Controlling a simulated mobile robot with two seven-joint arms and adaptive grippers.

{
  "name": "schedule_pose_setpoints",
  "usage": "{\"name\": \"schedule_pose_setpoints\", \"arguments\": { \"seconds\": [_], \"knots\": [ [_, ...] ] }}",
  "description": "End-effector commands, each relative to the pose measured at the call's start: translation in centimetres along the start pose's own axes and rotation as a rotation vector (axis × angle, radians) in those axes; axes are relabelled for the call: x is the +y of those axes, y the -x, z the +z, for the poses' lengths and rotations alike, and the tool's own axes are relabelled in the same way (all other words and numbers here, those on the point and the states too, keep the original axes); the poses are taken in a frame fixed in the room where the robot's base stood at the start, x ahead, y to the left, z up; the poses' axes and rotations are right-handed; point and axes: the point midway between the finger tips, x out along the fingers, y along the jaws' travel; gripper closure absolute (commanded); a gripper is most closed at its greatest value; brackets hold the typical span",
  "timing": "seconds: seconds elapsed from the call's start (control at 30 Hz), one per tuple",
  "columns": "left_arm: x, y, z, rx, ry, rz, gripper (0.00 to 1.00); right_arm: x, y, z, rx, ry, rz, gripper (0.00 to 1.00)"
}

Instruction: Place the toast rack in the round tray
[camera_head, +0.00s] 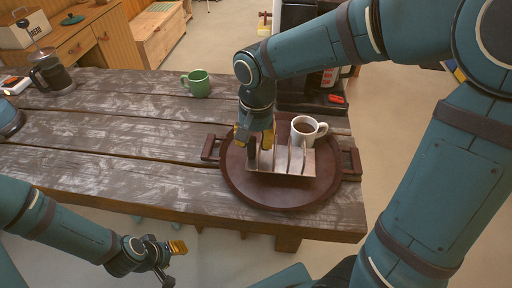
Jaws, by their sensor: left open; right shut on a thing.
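The metal toast rack (298,163), with several upright dividers, is over the round brown tray (241,187) near the table's right end. My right gripper (259,150) comes down from above and is shut on the rack's left end. The rack looks to be at the tray's surface, but I cannot tell whether it touches. A white mug (304,131) of dark drink is on the tray just behind the rack. My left gripper (177,247) is open and empty, in front of the table's front edge and well left of the tray.
A green mug (197,84) stands behind and left of the tray. A dark coffee machine (310,95) stands at the back right. A glass press pot (52,75) is at the far left. The wooden table (110,140) is clear in its middle left.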

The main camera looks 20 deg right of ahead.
Motion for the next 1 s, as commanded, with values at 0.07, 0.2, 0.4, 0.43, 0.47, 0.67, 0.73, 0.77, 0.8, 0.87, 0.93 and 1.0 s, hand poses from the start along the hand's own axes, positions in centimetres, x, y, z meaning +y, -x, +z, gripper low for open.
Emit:
{"name": "schedule_pose_setpoints", "arguments": {
  "seconds": [0.07,0.2,0.4,0.43,0.47,0.67,0.73,0.77,0.8,0.87,0.93,1.0],
  "knots": [
    [-0.1,-0.3,0.1,-0.002,-0.001,0.0,0.53,0.1,-1.5,0.0,-0.002,0.0,0.002,1.0],
    [-0.2,-0.5,0.2,-0.004,-0.001,0.001,0.53,0.1,-2.6,0.0,0.001,0.0,0.001,1.0],
    [-0.1,-0.4,0.2,-0.005,-0.002,0.001,0.53,0.1,-2.7,0.0,0.001,0.0,0.0,1.0],
    [-0.1,-0.4,0.2,-0.005,-0.002,0.001,0.53,0.1,-2.7,0.0,0.001,0.0,0.0,1.0],
    [-0.1,-0.4,0.2,-0.005,-0.002,0.001,0.53,0.1,-2.7,0.0,0.001,0.0,0.0,1.0],
    [-0.2,-0.6,0.3,-0.006,-0.002,0.001,0.53,0.1,-3.0,0.0,0.001,0.0,0.0,0.41],
    [-0.2,-0.6,0.3,-0.006,-0.002,0.001,0.53,0.1,-2.9,0.0,0.001,0.0,0.0,0.4],
    [-0.2,-0.6,0.3,-0.006,-0.002,0.001,0.53,0.1,-2.9,0.0,0.001,0.0,0.0,0.4],
    [-0.2,-0.6,0.3,-0.006,-0.002,0.001,0.53,0.1,-2.9,0.0,0.001,0.0,0.0,0.4],
    [-0.2,-0.6,0.3,-0.006,-0.002,0.001,0.53,0.1,-2.9,0.0,0.001,0.0,0.0,0.4],
    [-0.2,-0.6,0.3,-0.006,-0.002,0.001,0.53,0.1,-2.9,0.0,0.001,0.0,0.0,0.4],
    [-0.2,-0.5,0.3,-0.006,-0.002,0.001,0.53,0.1,-2.8,0.0,0.001,0.0,0.0,0.4]
  ]
}}
